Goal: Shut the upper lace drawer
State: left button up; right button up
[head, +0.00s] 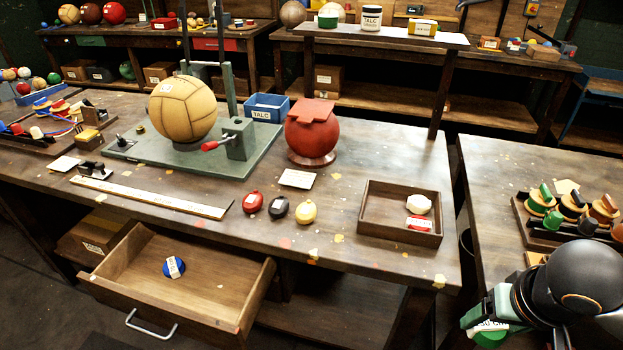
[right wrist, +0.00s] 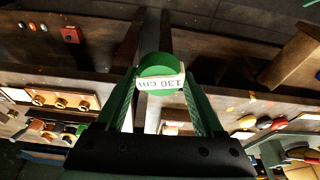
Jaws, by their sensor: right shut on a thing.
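A wooden drawer (head: 238,292) stands pulled out from under the front left of the main table in the head view. Its front panel carries a metal bar handle (head: 151,326). A blue disc (head: 174,267) with a white label lies inside on the drawer floor. I cannot read any name on the drawer. My right gripper (head: 487,318) is at the lower right, well away from the drawer. In the right wrist view it is shut on a green round piece (right wrist: 160,66) with a white label reading "130 cm". My left gripper is not in view.
The main table (head: 350,165) holds a tan ball (head: 183,108) on a green stand, a red ball (head: 312,129), a ruler (head: 152,195) and an open wooden tray (head: 369,211). A right-hand table bears a rack with coloured discs (head: 573,200). Floor is clear left of the drawer.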

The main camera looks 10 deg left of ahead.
aim_at(212, 282)
jog(key=j+u, duration=0.25)
jog(key=j, duration=0.25)
jog(key=j+u, duration=0.25)
jog(key=j, duration=0.3)
jog(key=i+j+u, duration=0.2)
jog(key=j, duration=0.3)
jog(key=j+u, duration=0.25)
jog(key=j, duration=0.25)
